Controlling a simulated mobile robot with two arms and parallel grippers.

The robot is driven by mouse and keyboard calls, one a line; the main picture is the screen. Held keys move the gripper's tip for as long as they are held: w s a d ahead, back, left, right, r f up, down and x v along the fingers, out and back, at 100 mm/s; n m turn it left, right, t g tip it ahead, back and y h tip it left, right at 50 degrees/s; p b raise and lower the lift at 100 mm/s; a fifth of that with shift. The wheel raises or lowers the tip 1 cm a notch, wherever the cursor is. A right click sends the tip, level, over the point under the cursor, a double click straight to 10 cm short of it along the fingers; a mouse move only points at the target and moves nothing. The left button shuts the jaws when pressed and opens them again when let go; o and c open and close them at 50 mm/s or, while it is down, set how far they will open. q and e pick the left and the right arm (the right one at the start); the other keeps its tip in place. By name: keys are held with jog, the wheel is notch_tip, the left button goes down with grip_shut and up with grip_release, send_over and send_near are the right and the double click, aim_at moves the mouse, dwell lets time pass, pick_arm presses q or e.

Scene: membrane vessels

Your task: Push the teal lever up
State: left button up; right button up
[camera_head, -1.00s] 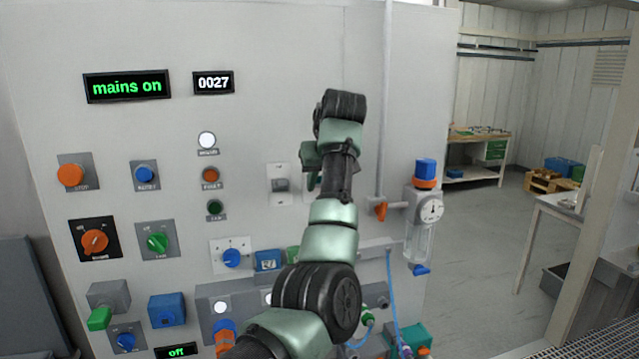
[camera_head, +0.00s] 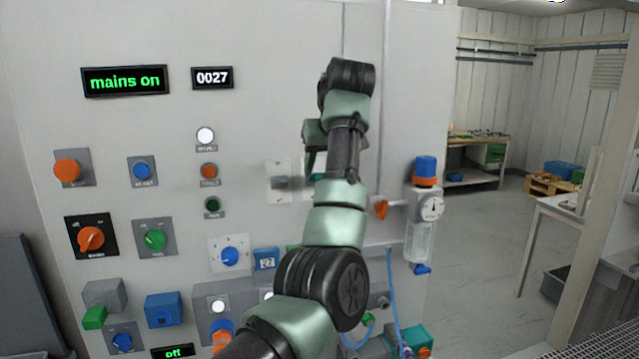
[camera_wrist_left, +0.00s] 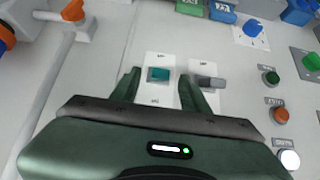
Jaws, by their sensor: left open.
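The teal lever (camera_wrist_left: 158,74) sits on a white switch plate on the panel in the left wrist view, which shows the panel upside down. My left gripper (camera_wrist_left: 160,84) is open, with one dark green finger on each side of the lever. I cannot tell whether either finger touches it. My right gripper is not in view.
A grey lever (camera_wrist_left: 210,82) on its own plate is close beside one finger; its plate also shows in the head view (camera_head: 280,194). An orange-handled valve (camera_head: 380,209) and a pressure gauge (camera_head: 432,208) are right of my arm. Lit buttons and knobs fill the panel's left.

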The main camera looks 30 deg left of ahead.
pick_arm(q)
jog(key=v, duration=0.3)
jog(key=shift+b, duration=0.3)
